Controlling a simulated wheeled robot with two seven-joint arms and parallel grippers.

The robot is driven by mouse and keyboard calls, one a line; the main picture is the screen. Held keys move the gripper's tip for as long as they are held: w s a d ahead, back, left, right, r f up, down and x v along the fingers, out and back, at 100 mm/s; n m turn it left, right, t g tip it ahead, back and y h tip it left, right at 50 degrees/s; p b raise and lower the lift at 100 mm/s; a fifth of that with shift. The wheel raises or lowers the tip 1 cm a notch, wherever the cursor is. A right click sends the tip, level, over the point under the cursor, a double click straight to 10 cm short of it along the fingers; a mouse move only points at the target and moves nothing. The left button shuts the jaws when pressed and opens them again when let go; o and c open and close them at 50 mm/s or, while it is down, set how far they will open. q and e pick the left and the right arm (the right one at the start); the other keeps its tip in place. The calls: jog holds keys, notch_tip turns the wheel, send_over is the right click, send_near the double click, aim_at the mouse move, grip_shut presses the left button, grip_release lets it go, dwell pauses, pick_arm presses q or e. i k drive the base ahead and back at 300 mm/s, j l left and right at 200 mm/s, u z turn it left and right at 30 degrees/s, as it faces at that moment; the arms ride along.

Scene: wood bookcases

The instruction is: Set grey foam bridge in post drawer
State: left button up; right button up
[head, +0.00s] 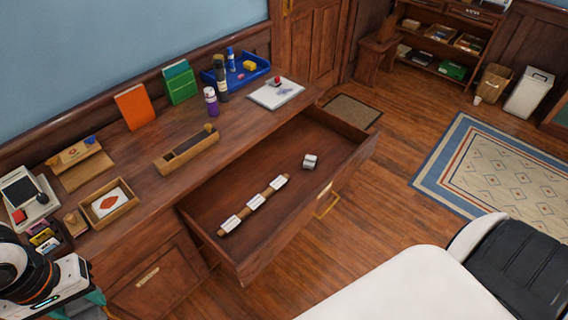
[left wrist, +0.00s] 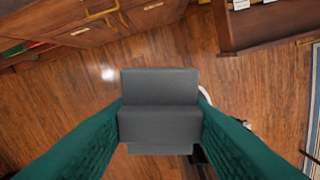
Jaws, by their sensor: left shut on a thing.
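The grey foam bridge (left wrist: 160,122) is a stepped dark grey block in the left wrist view. My left gripper (left wrist: 160,108) is shut on it, with a green finger pressed to each side, above the wood floor. The open drawer (head: 232,195) extends from the long desk. Inside it lie a wooden strip with white labels (head: 255,202) and a small grey-white block (head: 310,161). My right gripper is not in view.
The desk top holds a slotted wooden box (head: 187,150), a framed tray (head: 108,204), a blue tray (head: 236,75), and a purple bottle (head: 211,101). The drawer has bare floor room around its contents. A brass handle (head: 326,207) sticks out from its front.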

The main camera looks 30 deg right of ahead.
aim_at(327, 148)
jog(key=i+l, duration=0.1)
jog(key=l, duration=0.45)
jog(key=i+l, duration=0.1)
jog(key=l, duration=0.45)
jog(key=i+l, duration=0.1)
jog(key=l, duration=0.45)
jog(key=i+l, duration=0.1)
jog(key=l, duration=0.45)
jog(key=i+l, duration=0.15)
jog(key=l, duration=0.4)
jog(key=i+l, duration=0.1)
jog(key=l, duration=0.45)
jog(key=i+l, duration=0.1)
jog(key=l, duration=0.45)
jog(key=i+l, duration=0.1)
jog(key=i, duration=0.15)
jog(key=i+l, duration=0.15)
jog(key=i, duration=0.15)
